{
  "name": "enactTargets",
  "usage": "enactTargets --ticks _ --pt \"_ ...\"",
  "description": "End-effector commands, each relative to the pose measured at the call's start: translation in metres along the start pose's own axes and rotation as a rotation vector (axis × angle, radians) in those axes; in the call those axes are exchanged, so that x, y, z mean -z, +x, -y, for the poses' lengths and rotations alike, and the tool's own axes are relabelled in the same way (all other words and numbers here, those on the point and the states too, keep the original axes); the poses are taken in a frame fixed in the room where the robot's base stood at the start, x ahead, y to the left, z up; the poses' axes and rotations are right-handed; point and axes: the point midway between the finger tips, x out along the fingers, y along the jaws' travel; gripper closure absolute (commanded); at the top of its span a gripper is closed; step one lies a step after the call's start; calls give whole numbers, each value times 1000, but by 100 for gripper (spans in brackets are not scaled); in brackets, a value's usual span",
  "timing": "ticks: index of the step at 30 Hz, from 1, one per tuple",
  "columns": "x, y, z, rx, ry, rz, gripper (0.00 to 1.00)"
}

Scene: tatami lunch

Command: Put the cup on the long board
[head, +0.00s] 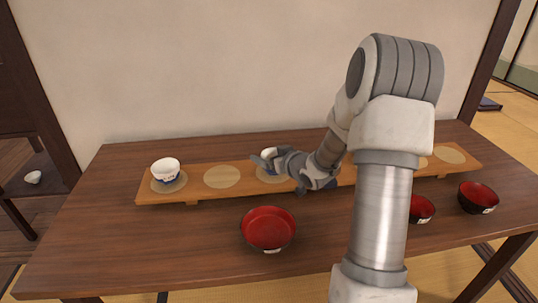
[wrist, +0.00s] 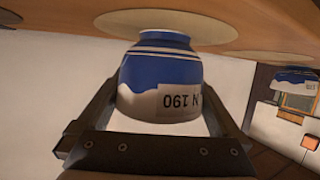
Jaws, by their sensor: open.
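A white and blue cup (wrist: 160,75) is between the two fingers of my gripper (wrist: 158,100) in the wrist view, which shows the scene upside down. Its foot meets a pale round spot (wrist: 185,27) on the long wooden board (head: 205,191), and it looks upright. In the head view the cup (head: 269,153) is partly hidden by my gripper (head: 268,161), around the third spot from the left. My gripper is open, with a finger on each side of the cup. Another white and blue cup (head: 166,169) stands on the leftmost spot.
The second spot (head: 222,177) is bare, as are the spots at the right end (head: 449,156). A large red bowl (head: 268,228) and two smaller ones (head: 422,208) (head: 478,196) stand in front of the board. A small cup (head: 33,177) sits on a shelf at far left.

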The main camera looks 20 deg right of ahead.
Motion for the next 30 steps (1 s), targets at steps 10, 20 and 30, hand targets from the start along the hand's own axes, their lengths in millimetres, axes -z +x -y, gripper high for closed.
enactTargets --ticks 10,20,30 --pt "2 -75 -2 -6 2 2 0" --pt "0 -115 -1 -3 2 2 0" --pt "-1 -117 0 -2 1 1 0"
